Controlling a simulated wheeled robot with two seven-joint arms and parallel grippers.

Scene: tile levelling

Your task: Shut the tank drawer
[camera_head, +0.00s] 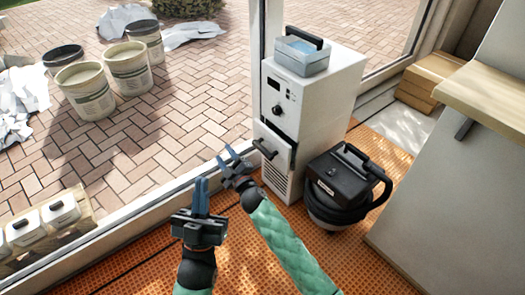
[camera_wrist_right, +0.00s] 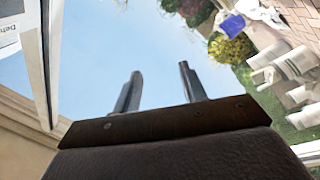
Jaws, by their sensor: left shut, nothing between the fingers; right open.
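A white upright cabinet (camera_head: 325,97) stands by the window frame, with a small display and a dark knob on its upper front. Its tank drawer (camera_head: 275,143), with a black handle (camera_head: 265,150), stands out a little from the front below the knob. My right gripper (camera_head: 226,155) is open and empty, just left of the drawer handle and apart from it. In the right wrist view, its two fingers (camera_wrist_right: 160,88) stand apart against the sky; no drawer shows there. My left gripper (camera_head: 201,184) is shut and empty, lower and farther left.
A bluish tub (camera_head: 301,55) with a black handle sits on the cabinet. A black vacuum-like machine (camera_head: 345,185) stands close to the cabinet's right. Buckets (camera_head: 128,67) stand on the paving outside. A window sill (camera_head: 130,212) runs along the left; orange matting (camera_head: 345,255) covers the floor.

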